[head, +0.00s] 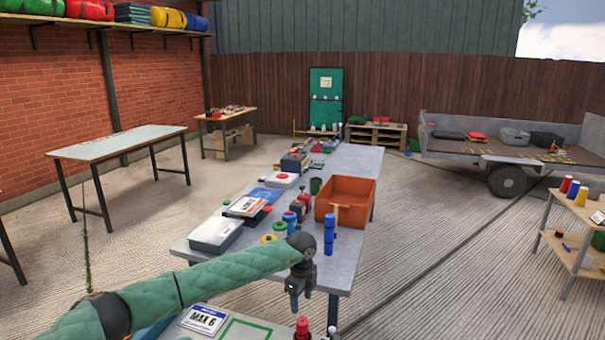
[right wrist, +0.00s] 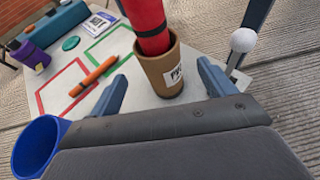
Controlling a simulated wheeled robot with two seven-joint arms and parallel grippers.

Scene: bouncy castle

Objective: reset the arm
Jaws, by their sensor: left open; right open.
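My left arm in a green quilted sleeve reaches in from the left in the head view. Its gripper (head: 296,300) points down, open with nothing visible between the fingers, near the front edge of the long grey table (head: 345,180). In the right wrist view my right gripper (right wrist: 162,74) is open. Its two blue-grey fingers stand apart, with a brown labelled cup (right wrist: 170,80) holding a red cylinder (right wrist: 147,20) seen beyond and between them. I cannot tell whether the fingers touch the cup. The right gripper does not show in the head view.
A near white table (right wrist: 130,85) has red and green outlined squares, an orange stick (right wrist: 93,76) and a blue round container (right wrist: 38,145). An orange bin (head: 345,200) and blue cylinders (head: 328,235) stand on the long table.

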